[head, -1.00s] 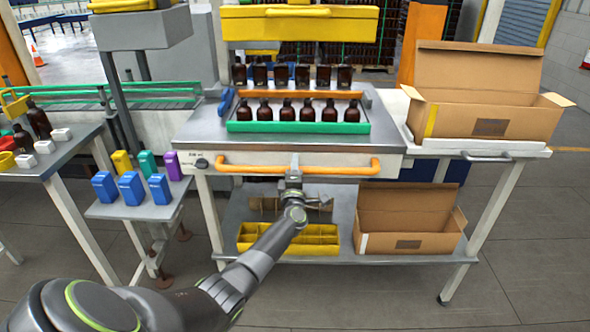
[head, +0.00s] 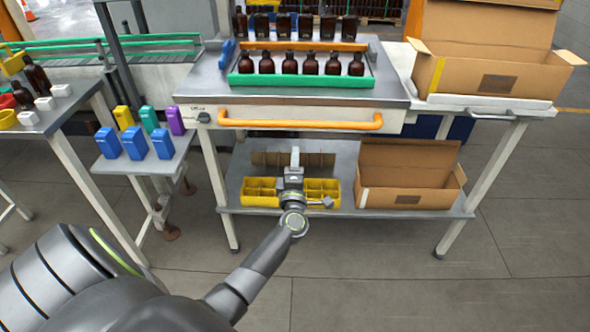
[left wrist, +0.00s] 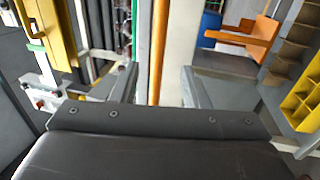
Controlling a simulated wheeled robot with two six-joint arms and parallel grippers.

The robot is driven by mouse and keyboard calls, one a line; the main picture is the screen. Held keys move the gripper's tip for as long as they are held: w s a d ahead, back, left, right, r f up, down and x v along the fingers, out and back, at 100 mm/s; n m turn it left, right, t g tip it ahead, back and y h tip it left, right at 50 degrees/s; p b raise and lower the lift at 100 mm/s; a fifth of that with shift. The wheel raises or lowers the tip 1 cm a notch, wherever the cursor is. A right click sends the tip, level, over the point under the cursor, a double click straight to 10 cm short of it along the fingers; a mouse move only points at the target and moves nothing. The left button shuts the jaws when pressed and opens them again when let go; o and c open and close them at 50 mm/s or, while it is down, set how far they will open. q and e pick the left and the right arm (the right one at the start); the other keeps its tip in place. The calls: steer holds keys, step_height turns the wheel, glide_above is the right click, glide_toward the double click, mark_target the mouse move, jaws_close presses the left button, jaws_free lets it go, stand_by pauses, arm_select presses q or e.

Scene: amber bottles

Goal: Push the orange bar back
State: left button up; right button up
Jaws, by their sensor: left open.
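An orange bar (head: 300,123) with bent ends runs across the front face of the workbench. My left gripper (head: 295,155) is open and empty, and in the head view it shows below the middle of the bar, apart from it. In the left wrist view the orange bar (left wrist: 157,50) runs up the picture, seen between the two spread fingers (left wrist: 158,82) and beyond them. A second orange rail (head: 345,46) lies on the bench top behind the front row of bottles. My right gripper is not in view.
Amber bottles (head: 290,64) stand behind a green rail (head: 300,81) on the bench. The lower shelf (head: 350,200) holds a yellow divided crate (head: 262,192) and an open carton (head: 405,180). Another carton (head: 490,75) stands at right. Blue containers (head: 135,143) stand on a small side table.

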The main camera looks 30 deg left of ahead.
arm_select(q)
steer(key=v, duration=0.2)
steer(key=shift+s+d, duration=0.2)
steer(key=shift+s, duration=0.05)
steer(key=shift+f, duration=0.15)
steer(key=s+d+f+m+g+h, duration=0.1)
steer(key=s+f+m+g+h, duration=0.3)
steer(key=f, duration=0.6)
steer(key=s+d+f+m+t+h, duration=0.15)
steer(key=s+f+m, duration=0.4)
steer(key=f, duration=0.55)
steer(key=s+d+f+m+g+h, duration=0.25)
steer(key=s+f+m, duration=0.3)
steer(key=f, duration=0.45)
steer(key=s+f+m+g, duration=0.3)
steer(key=s+f, duration=0.3)
steer(key=s, duration=0.5)
steer(key=s+f+m+g+h, duration=0.1)
steer(key=s+f+m+g, duration=0.2)
steer(key=s, duration=0.9)
steer(key=s+f+m+g, duration=0.2)
steer(key=s+f+g, duration=0.3)
steer(key=s+f, duration=0.4)
steer(key=s, duration=0.2)
steer(key=shift+s+m+h, duration=0.3)
steer(key=shift+m+h, duration=0.1)
steer(key=shift+d, duration=0.1)
